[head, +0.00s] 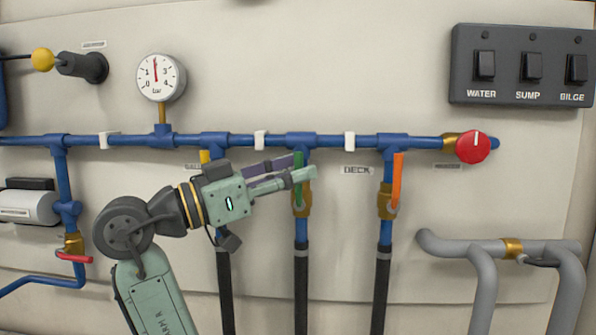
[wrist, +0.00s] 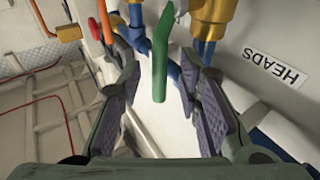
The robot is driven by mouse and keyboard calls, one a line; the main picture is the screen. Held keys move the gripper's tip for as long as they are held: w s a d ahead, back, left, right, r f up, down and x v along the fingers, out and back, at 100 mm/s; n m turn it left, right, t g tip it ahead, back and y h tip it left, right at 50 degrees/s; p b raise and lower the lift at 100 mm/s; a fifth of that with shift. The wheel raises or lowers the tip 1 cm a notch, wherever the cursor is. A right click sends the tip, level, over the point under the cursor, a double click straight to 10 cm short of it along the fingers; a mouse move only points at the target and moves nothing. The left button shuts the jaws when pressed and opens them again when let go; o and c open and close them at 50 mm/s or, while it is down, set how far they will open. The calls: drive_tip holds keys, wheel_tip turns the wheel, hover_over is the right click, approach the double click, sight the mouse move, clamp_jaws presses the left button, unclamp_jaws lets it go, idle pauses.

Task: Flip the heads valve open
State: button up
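The heads valve has a green lever handle (head: 297,166) on a brass body (head: 302,204), set in the middle blue drop pipe. The handle points up along the pipe in the head view. In the wrist view the green handle (wrist: 160,62) lies between my two finger pads, with space on both sides. My gripper (head: 304,172) is open around the handle, coming from the left; it also shows in the wrist view (wrist: 163,98). The HEADS label (wrist: 274,70) is right of the valve in the wrist view. My gripper hides it in the head view.
An orange-handled valve (head: 397,180) by the DECK label (head: 357,170) stands close to the right. A yellow handle (head: 205,156) shows partly behind my gripper. The blue header pipe (head: 330,140) runs above. A red knob (head: 473,147) and grey pipes (head: 485,248) are farther right.

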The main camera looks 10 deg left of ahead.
drive_tip(key=v, duration=1.1)
drive_tip(key=shift+d, duration=0.1)
